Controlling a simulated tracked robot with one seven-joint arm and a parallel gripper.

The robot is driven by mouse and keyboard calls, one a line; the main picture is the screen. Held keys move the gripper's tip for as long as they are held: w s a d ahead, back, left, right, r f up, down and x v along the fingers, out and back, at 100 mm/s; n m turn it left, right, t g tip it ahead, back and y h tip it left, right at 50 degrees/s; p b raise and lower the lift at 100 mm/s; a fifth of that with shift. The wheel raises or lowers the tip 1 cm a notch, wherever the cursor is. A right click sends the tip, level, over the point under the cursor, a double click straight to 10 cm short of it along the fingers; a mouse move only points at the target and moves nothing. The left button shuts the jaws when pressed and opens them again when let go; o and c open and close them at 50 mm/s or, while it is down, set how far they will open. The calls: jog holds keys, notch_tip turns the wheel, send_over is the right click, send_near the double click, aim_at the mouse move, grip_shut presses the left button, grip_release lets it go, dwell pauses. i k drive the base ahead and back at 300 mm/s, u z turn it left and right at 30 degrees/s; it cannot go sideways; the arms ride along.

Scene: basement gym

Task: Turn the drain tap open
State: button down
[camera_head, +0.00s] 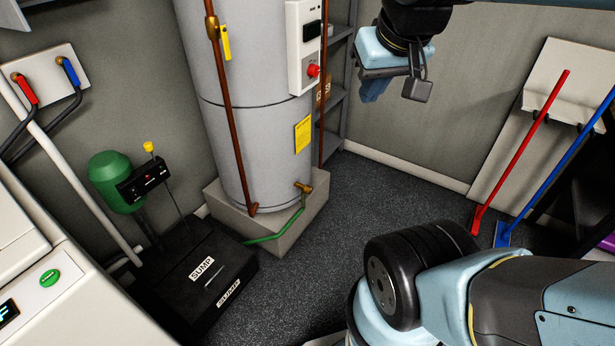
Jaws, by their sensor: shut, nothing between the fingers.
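The drain tap (303,187) is a small brass fitting low on the front right of the grey water tank (262,130). A green hose (290,222) runs from it down over the plinth to the left. The tap is too small to tell how its handle is turned. My gripper (373,92) hangs at the upper right of the tank, in front of the back wall. It is shut and empty, its fingers pointing down. It is well above the tap and apart from it.
The tank stands on a concrete plinth (285,238). A black sump box (190,270) is to its left, with copper pipes (223,100) up the tank. Dark floor (350,215) is clear to the right. Red (522,150) and blue (563,165) poles lean at the far right.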

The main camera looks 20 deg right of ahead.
aim_at(308, 190)
jog(key=z, duration=0.15)
jog(key=i, duration=0.95)
jog(key=z, duration=0.25)
jog(key=k, duration=1.6)
jog(key=u, duration=0.55)
jog(key=i, duration=1.05)
jog(key=z, duration=0.05)
